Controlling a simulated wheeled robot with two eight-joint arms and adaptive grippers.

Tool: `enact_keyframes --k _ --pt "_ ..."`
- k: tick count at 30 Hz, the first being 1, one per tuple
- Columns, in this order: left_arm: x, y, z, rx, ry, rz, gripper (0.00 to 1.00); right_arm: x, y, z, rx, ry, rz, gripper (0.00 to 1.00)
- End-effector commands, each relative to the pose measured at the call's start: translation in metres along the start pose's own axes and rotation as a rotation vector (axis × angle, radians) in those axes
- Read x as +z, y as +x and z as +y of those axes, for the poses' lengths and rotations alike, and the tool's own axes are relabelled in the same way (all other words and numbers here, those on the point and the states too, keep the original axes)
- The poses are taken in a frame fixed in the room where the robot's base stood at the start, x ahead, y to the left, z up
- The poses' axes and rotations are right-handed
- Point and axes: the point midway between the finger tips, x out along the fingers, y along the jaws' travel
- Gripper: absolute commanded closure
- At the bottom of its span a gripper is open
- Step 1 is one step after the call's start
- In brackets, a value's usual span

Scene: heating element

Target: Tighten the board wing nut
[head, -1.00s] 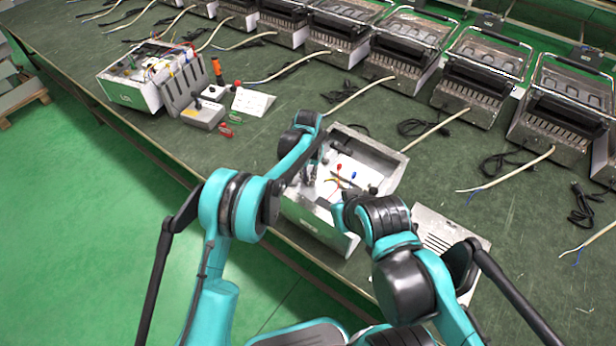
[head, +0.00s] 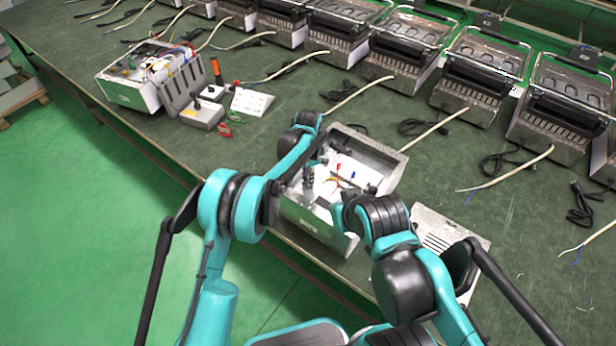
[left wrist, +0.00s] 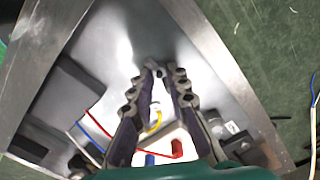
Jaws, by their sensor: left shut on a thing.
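The open metal box (head: 384,158) stands at the near edge of the bench, with wires and small parts inside. My left gripper (head: 308,180) reaches down into it. In the left wrist view the gripper (left wrist: 160,72) has its fingertips closed around a small metal piece at the inner wall, which appears to be the board wing nut (left wrist: 158,73). The fingers hide most of it, and its thread does not show. A white board (left wrist: 170,132) with a red connector (left wrist: 176,149) lies below the fingers. My right arm's end is beside the box, its gripper hidden behind the arm.
A slotted metal panel (head: 440,238) lies right of the box. Several grill-like appliances (head: 478,80) line the bench's back, their cables reaching toward the box. Another wired box (head: 130,92) stands at upper left. Bench surface (head: 290,98) beyond the box is mostly clear.

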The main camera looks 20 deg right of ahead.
Motion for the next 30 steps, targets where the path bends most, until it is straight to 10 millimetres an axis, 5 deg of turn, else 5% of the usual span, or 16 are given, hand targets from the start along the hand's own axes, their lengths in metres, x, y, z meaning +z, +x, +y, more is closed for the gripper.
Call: enact_keyframes --k 18,19,21,30 --pt "-0.0002 0.0001 0.0001 0.000 0.045 0.001 1.00 0.0001 0.0001 0.0000 0.000 0.000 0.000 1.00" --pt "-0.0002 0.0001 0.0001 0.000 0.045 0.001 0.82 0.0000 0.0001 0.0000 0.000 0.000 0.000 1.00" --pt "-0.0002 0.0001 0.0001 0.000 0.045 0.001 0.63 0.0001 0.0001 0.0000 0.000 0.000 0.000 1.00" --pt "-0.0001 -0.0006 0.0001 0.000 0.044 0.000 0.63 0.0000 0.0001 0.0000 0.000 0.000 0.000 1.00"
